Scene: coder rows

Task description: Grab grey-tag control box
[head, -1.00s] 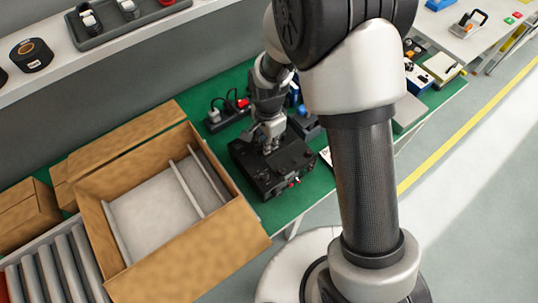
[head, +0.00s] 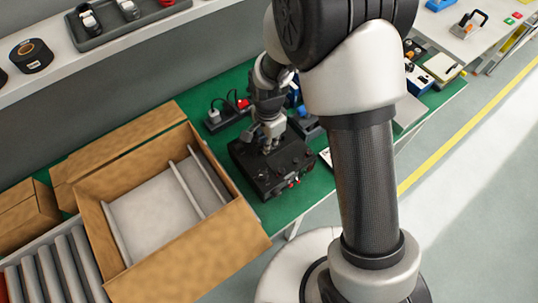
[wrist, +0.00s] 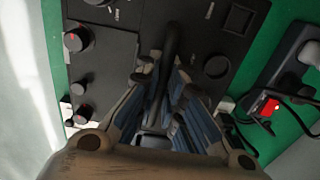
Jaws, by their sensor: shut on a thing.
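A black control box (head: 256,172) lies on the green bench mat, right of the open cardboard box. Its dark panel with knobs (wrist: 104,70) fills much of the wrist view. My gripper (head: 268,146) is over the top of the box, pointing down. In the wrist view my gripper (wrist: 165,85) is shut on the black handle bar (wrist: 172,42) of the control box. The box appears to rest on the mat. I cannot see a grey tag clearly in either view.
An open cardboard box (head: 236,238) with a light divider stands just left, close to the control box. A power strip (head: 228,117) with plugs lies behind. Blue and grey items crowd the right side. A roller conveyor (head: 60,272) is at lower left.

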